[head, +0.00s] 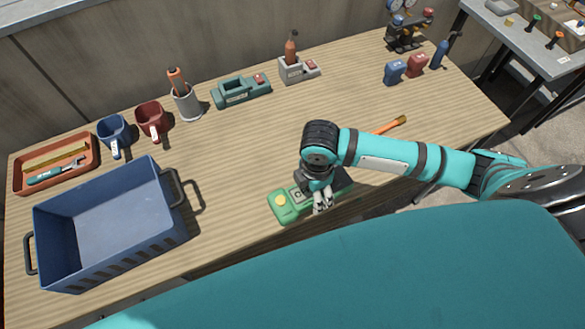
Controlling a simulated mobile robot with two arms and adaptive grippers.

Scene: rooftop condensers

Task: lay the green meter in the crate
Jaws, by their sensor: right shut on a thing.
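The green meter (283,208) lies on the wooden workbench near its front edge, with a round yellow patch on its left end. My right gripper (322,206) is over its right part and is shut on it. The gripper and wrist hide part of the meter, and I cannot tell whether it is lifted at all. The blue crate (143,246) stands at the left of the bench, open on top and empty, with a dark handle at each end. My left gripper is not in view.
An orange tray (20,179) with tools, blue (113,131) and red mugs (151,121), a grey cup (188,106) and a teal charger-like box (240,92) line the back. An orange-handled tool (391,125) lies partly behind my arm. Bare bench separates crate and meter.

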